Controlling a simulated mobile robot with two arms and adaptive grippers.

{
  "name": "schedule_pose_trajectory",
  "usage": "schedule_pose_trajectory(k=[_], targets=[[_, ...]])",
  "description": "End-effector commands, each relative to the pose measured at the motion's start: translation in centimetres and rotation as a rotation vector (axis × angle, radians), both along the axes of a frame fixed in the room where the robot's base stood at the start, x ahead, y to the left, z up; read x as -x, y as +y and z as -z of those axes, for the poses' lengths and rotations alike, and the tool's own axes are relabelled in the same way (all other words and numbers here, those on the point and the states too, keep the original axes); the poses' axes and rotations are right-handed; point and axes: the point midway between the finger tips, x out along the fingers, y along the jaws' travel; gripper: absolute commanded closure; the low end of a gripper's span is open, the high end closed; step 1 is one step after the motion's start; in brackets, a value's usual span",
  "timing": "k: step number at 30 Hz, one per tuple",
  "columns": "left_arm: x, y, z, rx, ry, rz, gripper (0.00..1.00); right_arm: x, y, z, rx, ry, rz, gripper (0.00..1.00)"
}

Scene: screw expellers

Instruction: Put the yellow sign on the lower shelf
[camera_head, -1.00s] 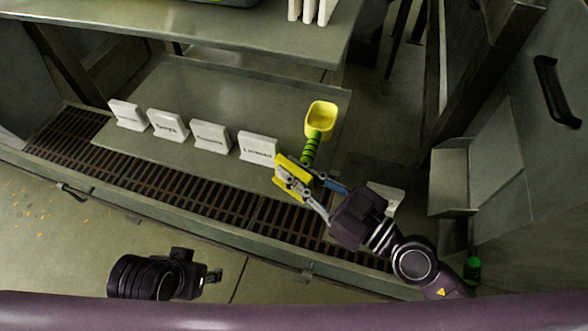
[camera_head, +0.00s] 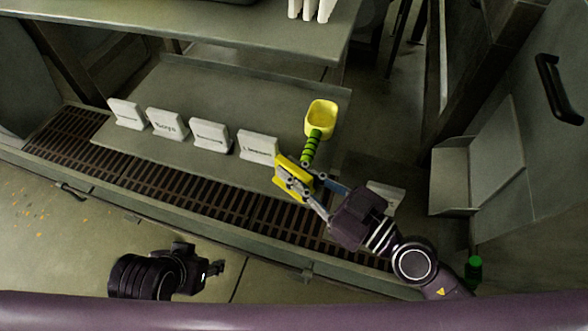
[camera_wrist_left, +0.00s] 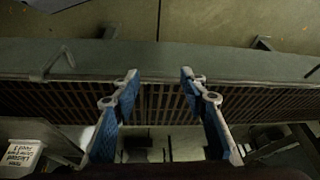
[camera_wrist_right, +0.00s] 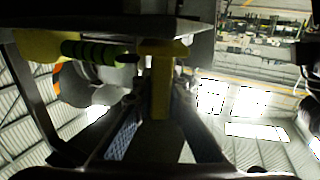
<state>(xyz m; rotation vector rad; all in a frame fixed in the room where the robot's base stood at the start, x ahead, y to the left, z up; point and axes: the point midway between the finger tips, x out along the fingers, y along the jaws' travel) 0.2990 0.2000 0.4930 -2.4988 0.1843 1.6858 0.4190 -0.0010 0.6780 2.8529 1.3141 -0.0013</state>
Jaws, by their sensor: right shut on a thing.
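The yellow sign (camera_head: 287,177) is in my right gripper (camera_head: 308,188), at the right end of the row of white signs in the head view. In the right wrist view the yellow sign (camera_wrist_right: 160,85) stands between the two fingers. The lower shelf (camera_head: 215,95) is the grey plate behind and under the signs. I cannot tell whether the yellow sign touches it. My left gripper (camera_wrist_left: 158,85) is open and empty in the left wrist view, facing the grating. In the head view it is low at the left, away from the shelf.
Several white signs (camera_head: 209,136) stand in a row along the shelf's front. A yellow scoop (camera_head: 320,119) with a green striped handle lies right behind the yellow sign. Another white sign (camera_head: 388,196) is partly hidden by my right arm. An upper shelf (camera_head: 240,25) overhangs the back.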

Motion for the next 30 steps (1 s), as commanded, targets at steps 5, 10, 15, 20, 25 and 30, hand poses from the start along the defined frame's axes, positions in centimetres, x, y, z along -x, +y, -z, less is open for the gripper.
schedule_pose_trajectory(k=[5, 10, 15, 20, 25, 30], targets=[[-0.4, -0.1, -0.1, 0.003, -0.015, 0.002, 0.6, 0.0, 0.0, 0.1, 0.0, 0.0, 0.0, 1.0], [-0.8, -0.2, -0.2, 0.007, -0.03, 0.003, 0.6, 0.0, 0.0, 0.2, 0.0, 0.0, 0.0, 1.0], [-1.1, -0.3, -0.2, 0.008, -0.04, 0.004, 0.6, 0.0, 0.0, 0.3, -0.001, 0.001, 0.0, 1.0], [-1.5, -0.4, -0.3, 0.012, -0.057, 0.005, 0.6, 0.0, 0.0, 0.4, -0.001, 0.001, 0.0, 1.0], [-1.8, -0.5, -0.4, 0.015, -0.067, 0.006, 0.6, 0.0, 0.0, 0.5, -0.001, 0.001, 0.0, 1.0], [-2.1, -0.7, -0.5, 0.018, -0.08, 0.006, 0.6, 0.0, 0.0, 0.6, -0.001, 0.001, 0.0, 1.0]])
